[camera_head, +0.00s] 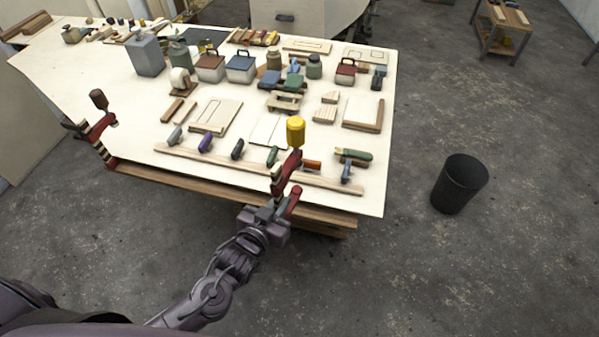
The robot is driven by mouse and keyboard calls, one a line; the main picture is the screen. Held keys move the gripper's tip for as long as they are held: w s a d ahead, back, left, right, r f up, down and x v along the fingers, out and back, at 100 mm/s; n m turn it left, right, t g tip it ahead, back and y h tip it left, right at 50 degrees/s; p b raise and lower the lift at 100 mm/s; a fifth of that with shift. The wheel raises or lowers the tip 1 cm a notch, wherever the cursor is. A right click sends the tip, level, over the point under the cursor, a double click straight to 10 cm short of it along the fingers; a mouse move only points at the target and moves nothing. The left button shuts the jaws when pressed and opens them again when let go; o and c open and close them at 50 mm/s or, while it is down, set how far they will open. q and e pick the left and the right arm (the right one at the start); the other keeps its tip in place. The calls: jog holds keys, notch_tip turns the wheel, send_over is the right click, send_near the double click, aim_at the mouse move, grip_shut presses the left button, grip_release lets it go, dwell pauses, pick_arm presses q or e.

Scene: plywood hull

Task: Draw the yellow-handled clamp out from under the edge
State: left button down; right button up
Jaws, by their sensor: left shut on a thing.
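The yellow-handled clamp (286,172) stands upright at the front edge of the plywood table, right of the middle. Its yellow handle (295,130) rises above the tabletop, and its red body runs down across the edge. My left gripper (278,212) is shut on the lower part of the clamp, just outside the edge. The gripper hides part of the clamp's lower end, and I cannot tell whether its lower jaw touches the underside. My right gripper is not in view.
A second clamp (99,128) with a brown handle grips the table's left front corner. A wooden rack strip (225,169) with several coloured tools lies close behind the yellow-handled clamp. Boxes and jars stand farther back. A black bin (459,184) stands right of the table. The floor in front is clear.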

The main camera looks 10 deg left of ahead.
aim_at(274, 192)
pick_arm(q)
jog(key=shift+r, duration=3.4)
